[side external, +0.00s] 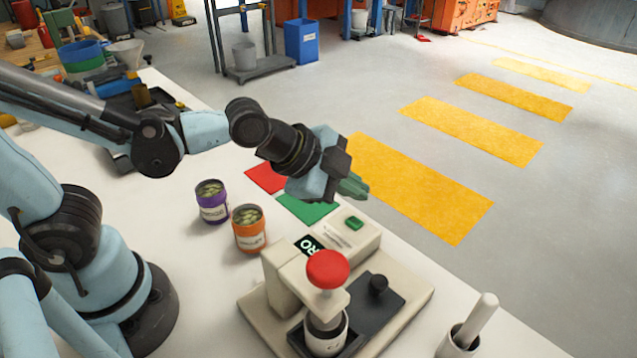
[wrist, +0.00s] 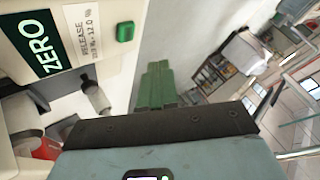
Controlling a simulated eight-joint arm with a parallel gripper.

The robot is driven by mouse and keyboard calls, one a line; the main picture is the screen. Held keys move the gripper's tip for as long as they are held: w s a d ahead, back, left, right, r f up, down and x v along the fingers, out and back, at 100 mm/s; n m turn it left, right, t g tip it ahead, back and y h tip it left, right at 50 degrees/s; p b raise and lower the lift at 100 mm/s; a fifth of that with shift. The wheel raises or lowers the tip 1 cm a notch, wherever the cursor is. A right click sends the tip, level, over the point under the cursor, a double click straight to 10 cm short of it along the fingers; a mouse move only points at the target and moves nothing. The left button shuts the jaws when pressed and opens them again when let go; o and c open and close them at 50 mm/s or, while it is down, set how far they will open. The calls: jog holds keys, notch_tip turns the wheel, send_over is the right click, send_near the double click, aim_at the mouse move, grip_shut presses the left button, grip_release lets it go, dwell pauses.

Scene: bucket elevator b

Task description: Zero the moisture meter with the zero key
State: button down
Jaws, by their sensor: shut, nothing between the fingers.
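The moisture meter (side external: 355,250) is a beige device on the white bench, with a red knob (side external: 327,268) over a small cup (side external: 326,338). Its dark green display (side external: 308,245) reads ZERO in the wrist view (wrist: 40,45), with RELEASE text beside it. The green key (side external: 353,222) sits on its top face, and also shows in the wrist view (wrist: 125,31). My gripper (side external: 356,187) has green fingers, shut and empty, above the bench behind the meter. In the wrist view, my fingertips (wrist: 155,68) lie to the right of and below the key, apart from it.
A purple tin (side external: 211,201) and an orange tin (side external: 248,229) stand left of the meter. A red patch (side external: 266,178) and a green patch (side external: 300,208) lie behind them. A white rod (side external: 480,315) stands in a holder at front right.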

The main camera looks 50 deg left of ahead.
aim_at(349, 223)
jog(key=shift+f, duration=1.65)
jog(key=shift+f, duration=0.1)
dwell(0.8)
jog(key=shift+f, duration=0.35)
jog(key=shift+f, duration=0.4)
dwell(0.6)
jog(key=shift+r, duration=0.85)
jog(key=shift+r, duration=2.5)
jog(key=shift+a, duration=0.1)
